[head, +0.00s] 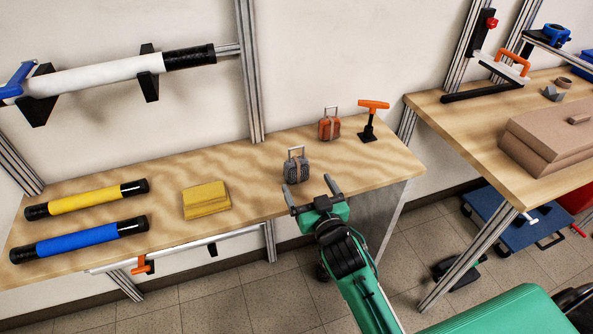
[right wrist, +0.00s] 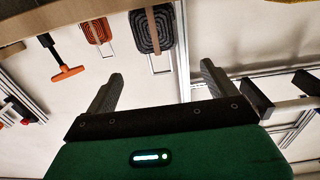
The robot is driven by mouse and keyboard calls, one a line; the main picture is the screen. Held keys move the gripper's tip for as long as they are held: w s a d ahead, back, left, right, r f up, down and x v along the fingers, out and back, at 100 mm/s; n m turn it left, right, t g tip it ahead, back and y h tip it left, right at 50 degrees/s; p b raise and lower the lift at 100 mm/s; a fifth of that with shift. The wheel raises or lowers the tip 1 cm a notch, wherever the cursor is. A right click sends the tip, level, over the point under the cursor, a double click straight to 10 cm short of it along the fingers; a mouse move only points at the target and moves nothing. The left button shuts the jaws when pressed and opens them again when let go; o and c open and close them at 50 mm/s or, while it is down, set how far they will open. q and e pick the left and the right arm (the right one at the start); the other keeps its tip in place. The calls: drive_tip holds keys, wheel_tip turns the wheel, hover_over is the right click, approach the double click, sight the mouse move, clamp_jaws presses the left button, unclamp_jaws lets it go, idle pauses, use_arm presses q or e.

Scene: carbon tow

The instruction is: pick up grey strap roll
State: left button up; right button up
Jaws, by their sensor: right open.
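The grey strap roll (head: 297,168) stands upright on the wooden bench near its front edge, with a wire handle on top and a light strap around its middle. It also shows at the top of the right wrist view (right wrist: 152,30). My right gripper (head: 312,190) is open and empty, just in front of the grey roll at the bench edge. In the right wrist view its two fingers (right wrist: 158,88) point towards the roll, which lies beyond the fingertips and apart from them. My left gripper is not in view.
An orange strap roll (head: 329,124) stands behind and right of the grey one, with an orange-handled tool (head: 370,120) beside it. A yellow block (head: 206,201), a yellow tube (head: 87,199) and a blue tube (head: 80,242) lie left. A second table (head: 460,125) stands right.

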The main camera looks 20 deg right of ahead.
sight(296, 160)
drive_tip(key=w, duration=0.5)
drive_tip(key=shift+w, duration=0.2)
drive_tip(key=shift+w+p, duration=0.5)
drive_tip(key=shift+w, duration=1.9)
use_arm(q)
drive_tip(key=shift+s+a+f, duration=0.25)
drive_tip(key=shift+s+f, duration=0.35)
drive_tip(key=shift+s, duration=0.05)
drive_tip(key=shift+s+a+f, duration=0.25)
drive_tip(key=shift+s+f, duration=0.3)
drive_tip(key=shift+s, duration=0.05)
use_arm(e)
drive_tip(key=c, duration=1.2)
drive_tip(key=shift+o, duration=0.2)
drive_tip(key=shift+r, duration=0.15)
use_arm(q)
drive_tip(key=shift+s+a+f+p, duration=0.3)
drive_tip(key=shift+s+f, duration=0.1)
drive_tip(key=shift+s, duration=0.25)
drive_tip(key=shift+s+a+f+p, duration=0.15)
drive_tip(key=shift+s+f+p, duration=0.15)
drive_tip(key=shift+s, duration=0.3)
use_arm(e)
wheel_tip(296, 160, up, 20)
